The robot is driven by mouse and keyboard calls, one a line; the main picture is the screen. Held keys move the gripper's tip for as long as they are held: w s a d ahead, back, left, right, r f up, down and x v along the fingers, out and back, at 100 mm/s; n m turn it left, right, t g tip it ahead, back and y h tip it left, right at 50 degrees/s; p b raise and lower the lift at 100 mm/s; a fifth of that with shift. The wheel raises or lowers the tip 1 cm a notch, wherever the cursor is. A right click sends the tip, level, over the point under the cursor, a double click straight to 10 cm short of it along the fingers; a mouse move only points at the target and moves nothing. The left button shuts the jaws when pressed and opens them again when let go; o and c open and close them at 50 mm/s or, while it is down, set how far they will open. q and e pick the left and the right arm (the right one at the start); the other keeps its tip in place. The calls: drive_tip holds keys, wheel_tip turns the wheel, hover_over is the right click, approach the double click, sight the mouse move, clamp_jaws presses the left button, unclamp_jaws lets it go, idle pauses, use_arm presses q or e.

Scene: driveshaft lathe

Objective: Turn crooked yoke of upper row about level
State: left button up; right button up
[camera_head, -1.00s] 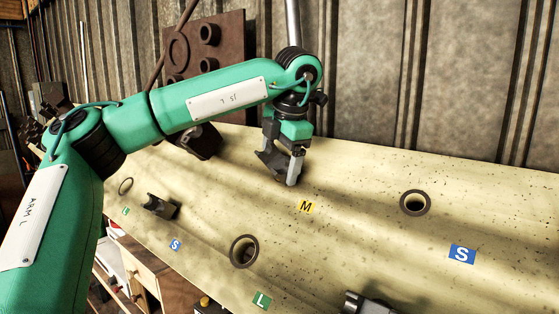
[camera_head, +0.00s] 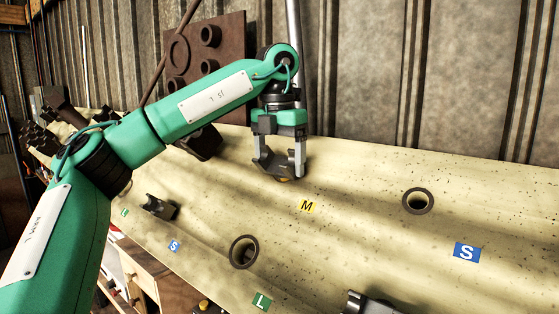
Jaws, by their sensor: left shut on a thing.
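The grey yoke (camera_head: 277,167) of the upper row sits in the pale board (camera_head: 350,165), above the yellow M label (camera_head: 307,206). Its forked top shows between the fingers of my left gripper (camera_head: 279,155), which points down and is shut on it. A small yellowish part shows under the yoke. The fingers hide part of the yoke, so its exact tilt is hard to tell.
An empty ringed hole (camera_head: 417,201) is to the right by a blue S label (camera_head: 466,252). Another ringed hole (camera_head: 244,251) is lower, by a green L label. A dark yoke (camera_head: 159,207) stands at left. A brown plate (camera_head: 206,50) leans behind.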

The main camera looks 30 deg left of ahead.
idle(0.5)
use_arm(q)
drive_tip(key=o, duration=1.7)
drive_tip(key=shift+o, duration=1)
drive_tip(key=shift+d, duration=0.15)
drive_tip(key=shift+r, duration=0.4)
wheel_tip(320, 180, up, 13)
drive_tip(key=p, duration=0.1)
drive_tip(key=shift+s, duration=0.4)
